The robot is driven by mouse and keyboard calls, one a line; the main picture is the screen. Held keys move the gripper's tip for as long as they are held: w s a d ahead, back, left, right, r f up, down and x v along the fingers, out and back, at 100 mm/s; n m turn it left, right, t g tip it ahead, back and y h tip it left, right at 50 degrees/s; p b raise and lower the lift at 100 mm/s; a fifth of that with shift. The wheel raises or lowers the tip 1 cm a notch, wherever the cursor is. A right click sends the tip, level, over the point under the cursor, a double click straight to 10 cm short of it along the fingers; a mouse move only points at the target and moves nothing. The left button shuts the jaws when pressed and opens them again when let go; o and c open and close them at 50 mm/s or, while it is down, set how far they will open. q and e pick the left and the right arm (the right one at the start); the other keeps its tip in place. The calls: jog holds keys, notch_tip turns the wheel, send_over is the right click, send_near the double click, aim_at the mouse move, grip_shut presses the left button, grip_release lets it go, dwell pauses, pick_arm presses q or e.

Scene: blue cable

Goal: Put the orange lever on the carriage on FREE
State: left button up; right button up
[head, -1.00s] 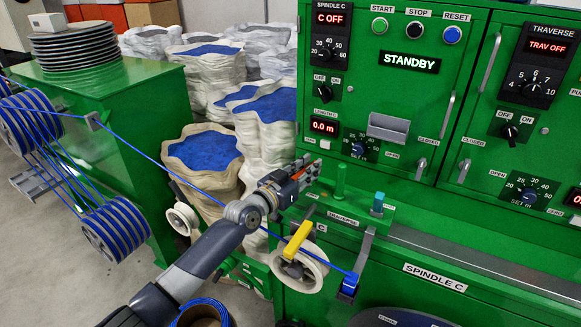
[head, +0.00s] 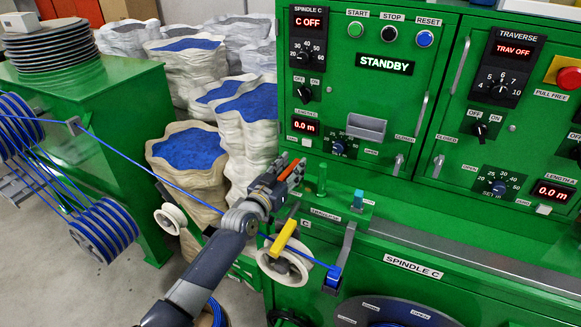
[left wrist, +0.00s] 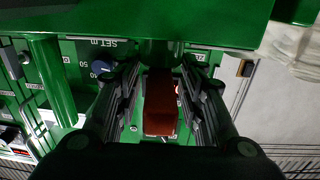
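The orange lever (head: 291,171) shows as a small orange-red piece at the fingertips of my left gripper (head: 286,172), at the left end of the green carriage top in the head view. In the left wrist view the lever (left wrist: 160,102) is a red-orange block between the two dark fingers of my left gripper (left wrist: 160,112). Narrow gaps show on both sides of it, so the fingers look open around it. The lever's base and any FREE marking are hidden or too small to read. My right gripper is in neither view.
A green post (head: 322,178) and a cyan-topped piece (head: 358,199) stand just right of the lever. A yellow arm (head: 284,235) crosses a pale pulley (head: 292,266) below. The blue cable (head: 150,172) runs behind my left arm. The control panel (head: 420,130) rises behind.

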pick_arm(q)
jog(key=shift+s+a+f, duration=0.1)
jog(key=shift+s+a, duration=0.1)
jog(key=shift+s, duration=0.3)
jog(key=v, duration=1.1)
